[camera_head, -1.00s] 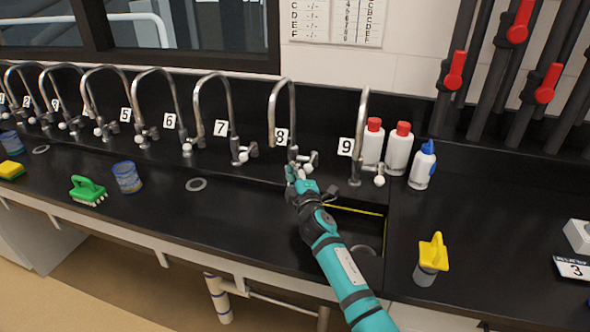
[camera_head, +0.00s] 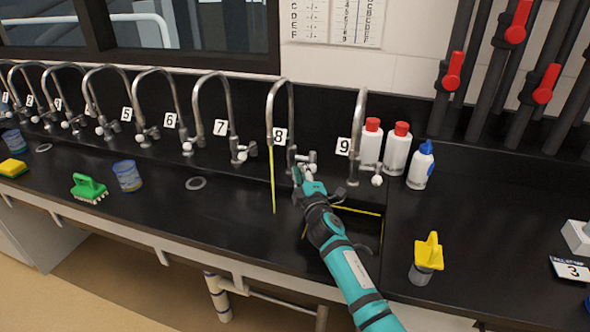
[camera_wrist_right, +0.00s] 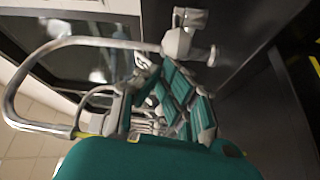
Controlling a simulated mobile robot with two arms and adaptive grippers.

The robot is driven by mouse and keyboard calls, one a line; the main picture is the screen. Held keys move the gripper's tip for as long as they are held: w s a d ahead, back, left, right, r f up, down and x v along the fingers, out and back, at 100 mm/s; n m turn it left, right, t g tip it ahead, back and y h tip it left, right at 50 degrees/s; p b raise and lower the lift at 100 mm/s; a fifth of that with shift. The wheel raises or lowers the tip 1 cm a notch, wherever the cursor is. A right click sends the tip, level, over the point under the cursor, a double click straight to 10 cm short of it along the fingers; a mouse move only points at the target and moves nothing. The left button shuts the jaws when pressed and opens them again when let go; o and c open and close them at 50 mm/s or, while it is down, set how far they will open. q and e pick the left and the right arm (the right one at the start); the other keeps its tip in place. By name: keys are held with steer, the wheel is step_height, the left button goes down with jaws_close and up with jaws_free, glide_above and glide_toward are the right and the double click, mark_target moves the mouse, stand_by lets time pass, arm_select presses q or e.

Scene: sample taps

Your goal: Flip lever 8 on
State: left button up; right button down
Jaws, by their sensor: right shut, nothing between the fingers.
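Tap 8 (camera_head: 283,100) is a curved metal spout beside its number 8 label (camera_head: 280,137). A thin yellow stream (camera_head: 272,180) runs down from its spout. Lever 8 (camera_head: 309,157) is at its base on the right, just above and beside my right gripper (camera_head: 300,178). In the right wrist view, a tap valve with a pale knob (camera_wrist_right: 190,40) is close to the fingers of my right gripper (camera_wrist_right: 182,100). The right gripper is shut with nothing in it. I cannot tell whether it touches the lever. My left gripper is out of view.
Tap 9 (camera_head: 357,130) stands close on the right and tap 7 (camera_head: 215,110) on the left. Red-capped bottles (camera_head: 397,150) and a blue-capped bottle (camera_head: 421,166) stand further right. A sink opening (camera_head: 375,235) lies below my right arm.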

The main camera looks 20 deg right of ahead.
mark_target(311, 165)
steer(key=d, duration=0.1)
steer(key=s+d, duration=0.1)
steer(key=d, duration=0.1)
steer(key=shift+s+p, duration=0.25)
steer(key=shift+p, duration=0.15)
steer(key=d, duration=0.3)
steer(key=shift+s+d, duration=0.35)
steer(key=shift+d, duration=0.05)
